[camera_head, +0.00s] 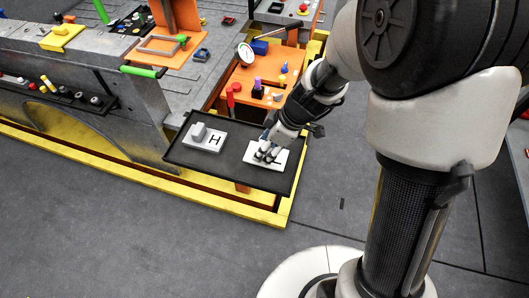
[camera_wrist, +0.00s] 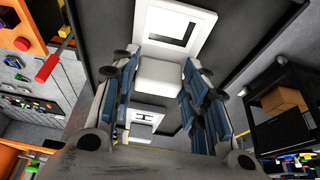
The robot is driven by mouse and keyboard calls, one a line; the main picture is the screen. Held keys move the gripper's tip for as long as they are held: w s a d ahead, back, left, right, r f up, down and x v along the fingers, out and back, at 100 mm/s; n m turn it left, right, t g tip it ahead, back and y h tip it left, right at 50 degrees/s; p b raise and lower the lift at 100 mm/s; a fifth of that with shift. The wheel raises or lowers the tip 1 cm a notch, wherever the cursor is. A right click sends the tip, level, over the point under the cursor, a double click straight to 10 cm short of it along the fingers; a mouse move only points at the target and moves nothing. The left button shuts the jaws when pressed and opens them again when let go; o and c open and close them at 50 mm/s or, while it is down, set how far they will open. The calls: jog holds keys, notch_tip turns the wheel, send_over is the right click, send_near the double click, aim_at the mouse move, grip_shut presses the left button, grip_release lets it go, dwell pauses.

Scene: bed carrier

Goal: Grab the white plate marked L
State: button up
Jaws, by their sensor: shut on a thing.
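The white plate marked L (camera_head: 279,161) lies on the right part of a black tray; its letter is partly covered by my gripper. My gripper (camera_head: 268,152) points down over this plate with its fingers around the plate's raised block. In the wrist view, my gripper (camera_wrist: 158,85) has its blue-padded fingers on both sides of a white block (camera_wrist: 158,73), shut on it. A white plate with a dark mark (camera_wrist: 180,28) shows beyond the block. I cannot see any clear gap between plate and tray.
A white plate marked H (camera_head: 208,139) with its own block sits on the left of the black tray (camera_head: 232,153). A yellow rail (camera_head: 130,173) runs below. An orange board (camera_head: 262,78) with a gauge and tools stands behind. Grey floor is clear in front.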

grip_shut()
jog(key=shift+r, duration=0.1)
